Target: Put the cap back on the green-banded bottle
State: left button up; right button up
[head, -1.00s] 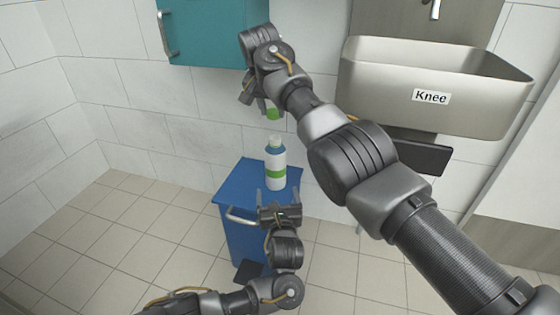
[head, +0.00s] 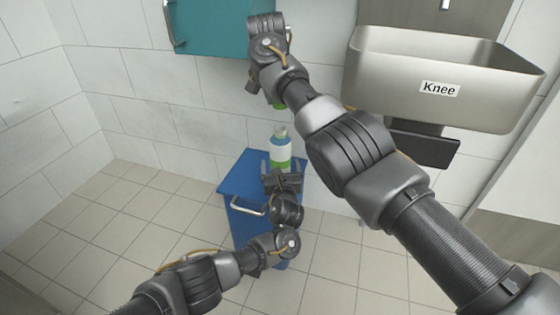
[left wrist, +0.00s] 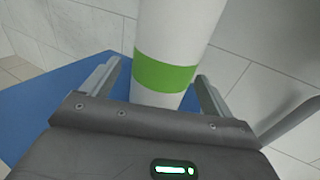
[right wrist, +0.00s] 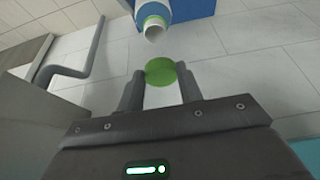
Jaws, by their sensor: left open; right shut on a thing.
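The green-banded bottle (head: 281,150) stands upright and uncapped on the blue cabinet top. Its open mouth (right wrist: 154,30) shows in the right wrist view. My left gripper (head: 279,168) is open with its fingers on either side of the bottle; in the left wrist view the green band (left wrist: 166,72) lies between the fingers, with gaps beside them. My right gripper (right wrist: 162,92) is shut on the green cap (right wrist: 160,71).
The blue cabinet (head: 238,184) has a handle on its front. A steel sink (head: 437,100) labelled Knee is on the wall at right, with a dark panel (head: 425,149) below it. A teal wall cabinet (head: 220,28) hangs at the top. Tiled floor (head: 120,225) at left is clear.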

pick_arm(q)
jog(key=shift+w+a, duration=0.1)
jog(key=shift+w, duration=1.55)
jog(key=c, duration=1.4)
jog(key=shift+c, duration=0.4)
pick_arm(e)
send_over(281, 127)
jog(key=s, duration=0.2)
jog(key=shift+s+a+f, duration=0.1)
jog(key=shift+a+f, duration=0.1)
jog(key=shift+f, duration=1.1)
jog(key=shift+a+f, duration=0.2)
jog(key=shift+f, duration=1.1)
